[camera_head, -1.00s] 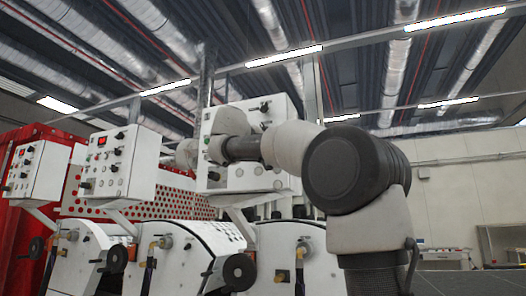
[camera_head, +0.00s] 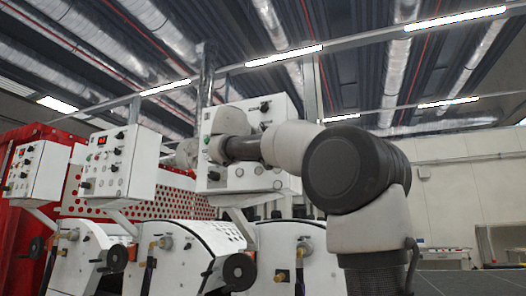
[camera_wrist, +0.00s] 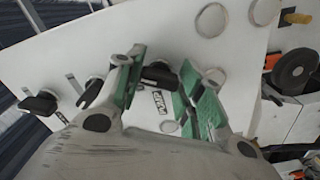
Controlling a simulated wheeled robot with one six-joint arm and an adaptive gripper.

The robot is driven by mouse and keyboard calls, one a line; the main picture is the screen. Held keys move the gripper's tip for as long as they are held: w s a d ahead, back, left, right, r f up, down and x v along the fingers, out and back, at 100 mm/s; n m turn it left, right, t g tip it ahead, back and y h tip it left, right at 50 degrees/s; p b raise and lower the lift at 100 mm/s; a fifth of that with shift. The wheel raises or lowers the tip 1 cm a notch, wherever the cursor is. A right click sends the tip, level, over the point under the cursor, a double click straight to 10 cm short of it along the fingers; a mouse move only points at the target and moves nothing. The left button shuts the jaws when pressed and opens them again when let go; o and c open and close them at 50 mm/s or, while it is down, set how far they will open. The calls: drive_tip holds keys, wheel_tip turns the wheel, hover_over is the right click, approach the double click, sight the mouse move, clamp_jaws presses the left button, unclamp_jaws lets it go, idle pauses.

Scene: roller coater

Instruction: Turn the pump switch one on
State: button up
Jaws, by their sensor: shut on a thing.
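My gripper (camera_wrist: 162,84) shows in the wrist view, its green-padded fingers closed on either side of a black switch knob (camera_wrist: 158,74). A printed label, upside down and seemingly reading "PUMP", sits beside the knob on the white control panel (camera_wrist: 70,45). The knob's exact turn angle is hard to read, as the fingers partly cover it. In the head view my arm reaches to the nearest white control box (camera_head: 283,112). My fingers and the held knob are hidden there.
Other black knobs (camera_wrist: 40,103) stand on the same panel, left of my fingers. Two more control boxes (camera_head: 118,163) (camera_head: 37,170) stand to the left in the head view. White machine housings with a black handwheel (camera_head: 239,271) lie below.

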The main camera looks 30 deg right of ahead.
drive_tip(key=o, duration=1)
drive_tip(key=shift+f, duration=0.1)
drive_tip(key=v, duration=1.2)
